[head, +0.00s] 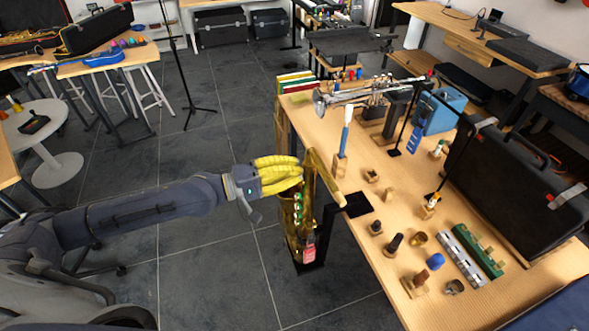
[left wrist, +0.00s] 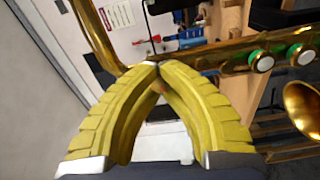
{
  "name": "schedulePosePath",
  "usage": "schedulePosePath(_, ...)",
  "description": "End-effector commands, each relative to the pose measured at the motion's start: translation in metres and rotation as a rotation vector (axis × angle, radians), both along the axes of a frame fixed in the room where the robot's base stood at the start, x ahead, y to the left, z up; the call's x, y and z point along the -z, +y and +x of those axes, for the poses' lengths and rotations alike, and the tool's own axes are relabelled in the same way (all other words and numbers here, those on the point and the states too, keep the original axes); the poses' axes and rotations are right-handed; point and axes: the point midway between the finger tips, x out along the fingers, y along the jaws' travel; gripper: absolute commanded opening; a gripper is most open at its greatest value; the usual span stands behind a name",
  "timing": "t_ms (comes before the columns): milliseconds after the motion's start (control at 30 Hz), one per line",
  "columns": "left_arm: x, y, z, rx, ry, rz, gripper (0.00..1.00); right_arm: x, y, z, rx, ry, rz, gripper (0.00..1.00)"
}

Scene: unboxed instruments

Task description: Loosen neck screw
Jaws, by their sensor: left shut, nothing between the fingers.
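A brass saxophone (head: 298,228) stands upright at the left edge of the wooden table, with pale green key pearls and a red tag low on it. My left gripper (head: 299,172), with yellow ribbed fingers, is at the upper end of the saxophone. In the left wrist view my left gripper (left wrist: 155,68) has its fingertips together, with nothing between them. The curved brass neck tube (left wrist: 97,35) passes left of the tips, and the keyed body (left wrist: 285,58) extends to the right. I cannot make out the neck screw; the fingers may hide it. My right gripper is not in view.
The wooden table (head: 398,215) holds mouthpieces and small parts, a silver trumpet (head: 350,94), a blue-handled brush (head: 346,130) and a black case (head: 510,175). A black stand supports the saxophone. Open grey floor lies left of it, with a music stand (head: 183,75) farther back.

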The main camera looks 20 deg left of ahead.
Motion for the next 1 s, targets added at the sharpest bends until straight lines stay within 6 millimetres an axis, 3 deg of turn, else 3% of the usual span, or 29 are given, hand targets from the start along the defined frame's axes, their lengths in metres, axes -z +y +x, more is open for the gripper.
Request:
schedulePosePath(567,0.0035,-0.0017,-0.0028,0.005,0.03,-0.014,0.0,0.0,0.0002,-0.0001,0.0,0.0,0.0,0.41)
schedulePosePath(900,0.0014,-0.001,-0.0013,0.003,0.025,-0.015,0.39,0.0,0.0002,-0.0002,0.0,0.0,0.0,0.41)
schedulePosePath(1000,0.0009,-0.0007,-0.001,0.002,0.025,-0.015,0.4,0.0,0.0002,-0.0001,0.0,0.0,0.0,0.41)
